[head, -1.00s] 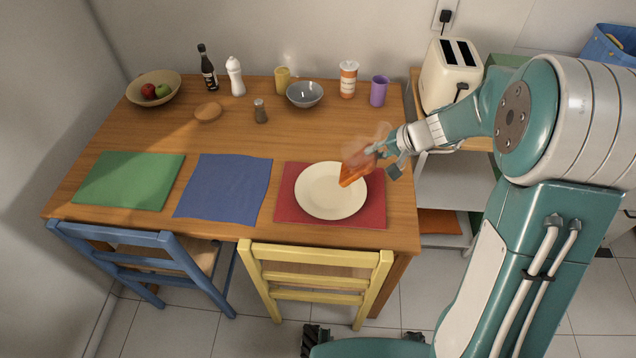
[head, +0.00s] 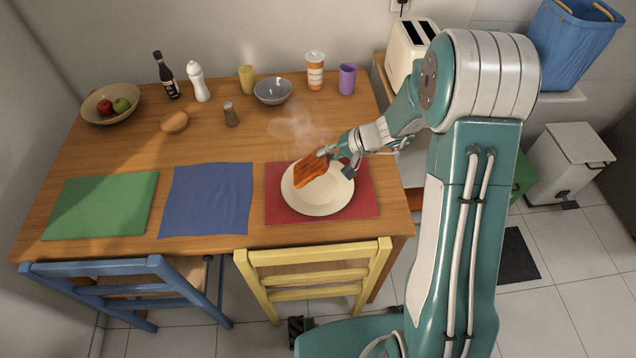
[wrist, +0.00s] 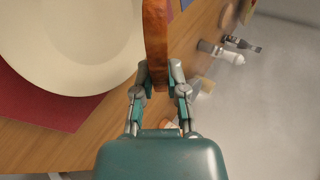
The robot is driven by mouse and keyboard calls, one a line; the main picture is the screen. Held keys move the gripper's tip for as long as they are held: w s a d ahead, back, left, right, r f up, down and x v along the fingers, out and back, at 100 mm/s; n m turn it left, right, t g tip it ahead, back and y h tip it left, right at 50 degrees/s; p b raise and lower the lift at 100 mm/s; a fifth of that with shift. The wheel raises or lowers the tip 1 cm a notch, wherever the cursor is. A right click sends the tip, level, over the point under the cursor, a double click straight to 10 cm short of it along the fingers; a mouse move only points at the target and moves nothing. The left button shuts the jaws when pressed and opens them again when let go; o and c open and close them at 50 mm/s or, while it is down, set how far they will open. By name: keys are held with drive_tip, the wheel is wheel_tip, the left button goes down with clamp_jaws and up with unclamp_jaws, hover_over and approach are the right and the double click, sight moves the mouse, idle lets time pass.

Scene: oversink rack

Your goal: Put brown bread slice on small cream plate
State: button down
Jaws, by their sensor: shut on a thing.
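A brown bread slice (head: 312,169) is held by its edge in my gripper (head: 335,156), with steam-like haze above it. In the head view the slice overlaps the upper part of the small cream plate (head: 318,200), which lies on a red mat. In the wrist view my gripper (wrist: 158,85) is shut on the slice (wrist: 156,40), which stands edge-on to the camera. The cream plate (wrist: 75,45) shows there to the left of the slice. I cannot tell how high the slice is above the plate.
The red mat (head: 362,205) lies under the plate, near a blue mat (head: 207,200) and a green mat (head: 103,205). A grey bowl (head: 273,91), purple cup (head: 347,79) and shaker (head: 231,114) stand behind. A yellow chair (head: 312,255) is at the front edge.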

drive_tip(key=shift+a+f, duration=0.3)
drive_tip(key=shift+f, duration=0.3)
drive_tip(key=shift+a+f, duration=0.3)
drive_tip(key=shift+f, duration=0.3)
drive_tip(key=shift+d+f, duration=0.35)
drive_tip(key=shift+d, duration=0.3)
drive_tip(key=shift+d+f, duration=0.35)
drive_tip(key=shift+d, duration=0.25)
drive_tip(key=shift+a, duration=0.3)
drive_tip(key=c, duration=0.8)
unclamp_jaws()
drive_tip(key=shift+a, duration=0.3)
drive_tip(key=shift+c, duration=0.2)
drive_tip(key=shift+a, duration=0.3)
drive_tip(key=shift+d, duration=0.4)
drive_tip(key=v, duration=0.2)
drive_tip(key=shift+d+r, duration=0.1)
drive_tip(key=shift+d, duration=0.25)
drive_tip(key=v, duration=0.5)
drive_tip(key=shift+s+r, duration=0.15)
drive_tip(key=shift+r, duration=0.1)
